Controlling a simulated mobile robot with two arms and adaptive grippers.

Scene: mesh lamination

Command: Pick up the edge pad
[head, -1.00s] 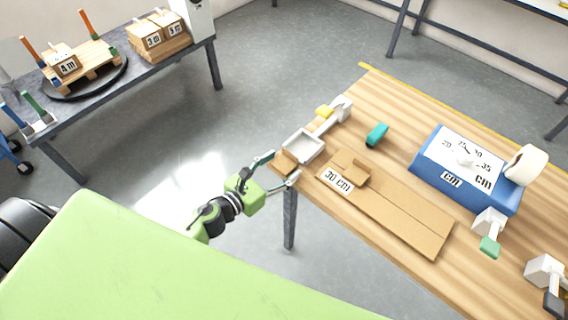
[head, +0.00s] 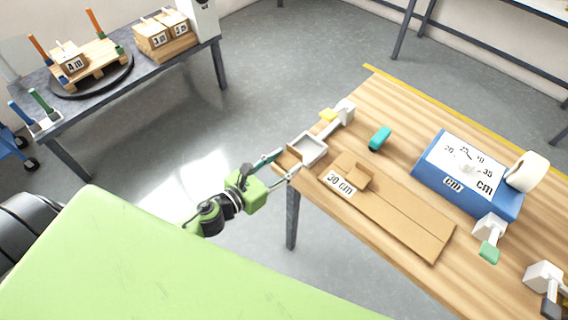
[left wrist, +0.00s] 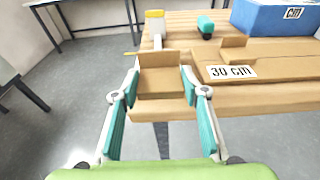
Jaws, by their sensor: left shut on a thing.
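The edge pad (left wrist: 161,82), a brown folded cardboard piece, sits at the near left corner of the wooden table in the left wrist view. In the head view the edge pad (head: 287,159) is small and partly hidden by the fingers. My left gripper (head: 281,167) has its teal fingers on both sides of the pad and is shut on it. In the left wrist view the left gripper (left wrist: 160,88) has one finger at each side edge of the pad. The pad appears to be still at the table edge. My right gripper is not in view.
A grey-white tray (head: 311,147) stands just behind the pad. A flat cardboard sheet marked 30 cm (head: 405,222) lies to the right. A teal tool (head: 380,138) and a blue box (head: 465,190) with a tape roll (head: 527,171) are farther right. Open floor lies left of the table.

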